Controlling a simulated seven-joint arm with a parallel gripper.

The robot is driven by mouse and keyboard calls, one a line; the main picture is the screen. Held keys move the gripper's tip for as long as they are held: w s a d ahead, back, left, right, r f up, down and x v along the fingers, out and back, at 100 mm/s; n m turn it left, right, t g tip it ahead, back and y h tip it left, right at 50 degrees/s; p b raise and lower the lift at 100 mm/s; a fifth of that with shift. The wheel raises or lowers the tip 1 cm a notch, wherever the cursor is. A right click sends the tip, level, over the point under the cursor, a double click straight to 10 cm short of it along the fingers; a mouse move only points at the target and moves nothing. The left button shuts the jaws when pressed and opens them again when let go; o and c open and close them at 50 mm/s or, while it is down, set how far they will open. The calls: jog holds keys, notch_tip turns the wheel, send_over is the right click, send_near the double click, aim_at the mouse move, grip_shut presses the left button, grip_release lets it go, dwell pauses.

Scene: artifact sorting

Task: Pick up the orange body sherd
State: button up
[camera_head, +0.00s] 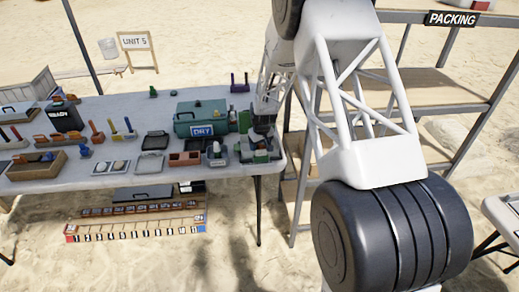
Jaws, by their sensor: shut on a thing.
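My gripper (263,128) is at the right end of the long table, low over a small grey tray (274,156) with green in it. Its fingers are dark and small in this view. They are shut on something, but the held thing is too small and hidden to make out. I cannot pick out the orange body sherd for certain. Small orange pieces (48,156) lie in a wooden tray at the table's left, but I cannot tell what they are.
A green case marked DRY (188,117) stands left of my gripper. A reddish compartment tray (184,160) and a black tray (152,144) lie in front of it. Purple uprights (240,84) stand behind. The PACKING shelf (440,82) is at the right.

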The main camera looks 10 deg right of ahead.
aim_at(260, 147)
jog(key=shift+r, duration=0.1)
notch_tip(260, 147, up, 10)
dwell(0.8)
dwell(0.5)
jog(key=w+d+r+m, duration=0.1)
jog(key=w+r+m, duration=0.1)
jog(key=w+r, duration=0.4)
jog(key=w+d+f+m, duration=0.1)
jog(key=w+d+f, duration=0.1)
jog(key=w, duration=0.6)
jog(key=w+d+f+m, duration=0.1)
jog(key=w+d+f, duration=0.1)
jog(key=w, duration=0.6)
jog(key=shift+d+f+h, duration=0.3)
jog(key=shift+d+f, duration=0.1)
jog(key=shift+f, duration=0.35)
jog(key=shift+s+r, duration=0.1)
